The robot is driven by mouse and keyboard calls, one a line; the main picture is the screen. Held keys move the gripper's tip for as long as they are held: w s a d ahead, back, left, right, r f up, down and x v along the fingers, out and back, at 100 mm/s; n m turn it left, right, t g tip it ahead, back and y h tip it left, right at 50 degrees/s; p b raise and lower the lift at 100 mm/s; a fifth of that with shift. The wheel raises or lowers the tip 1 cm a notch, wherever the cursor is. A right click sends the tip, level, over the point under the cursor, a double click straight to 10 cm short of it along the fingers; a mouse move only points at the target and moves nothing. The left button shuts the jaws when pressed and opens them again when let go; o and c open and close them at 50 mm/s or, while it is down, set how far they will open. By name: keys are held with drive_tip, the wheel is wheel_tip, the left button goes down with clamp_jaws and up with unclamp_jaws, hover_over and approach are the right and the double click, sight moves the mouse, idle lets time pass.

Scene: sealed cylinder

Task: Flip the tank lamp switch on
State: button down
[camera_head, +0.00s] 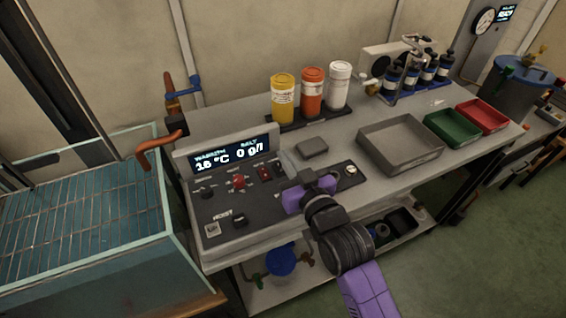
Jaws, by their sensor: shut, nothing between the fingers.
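The control panel (262,208) is a dark sloped console on the bench with a lit display (229,154) behind it. It carries a red knob (239,182), a small red switch (264,173), and several dark knobs. I cannot read which control is labelled as the tank lamp switch. A round pale button (350,169) shows right of the gripper. Whether the fingertips touch the panel is unclear.
The glass tank (85,235) with a wire grid stands at left, an orange pipe (160,150) near its corner. Yellow, orange and white jars (312,92) stand behind the panel. A grey tray (400,145), green tray (452,128) and red tray (483,115) lie right.

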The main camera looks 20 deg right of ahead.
sight(280, 168)
drive_tip(key=shift+w, duration=1)
wheel_tip(280, 168, down, 3)
drive_tip(key=shift+r, duration=0.1)
drive_tip(key=shift+w+f, duration=0.1)
drive_tip(key=shift+f, duration=0.6)
drive_tip(key=shift+r+p, duration=0.15)
drive_tip(key=shift+p, duration=0.15)
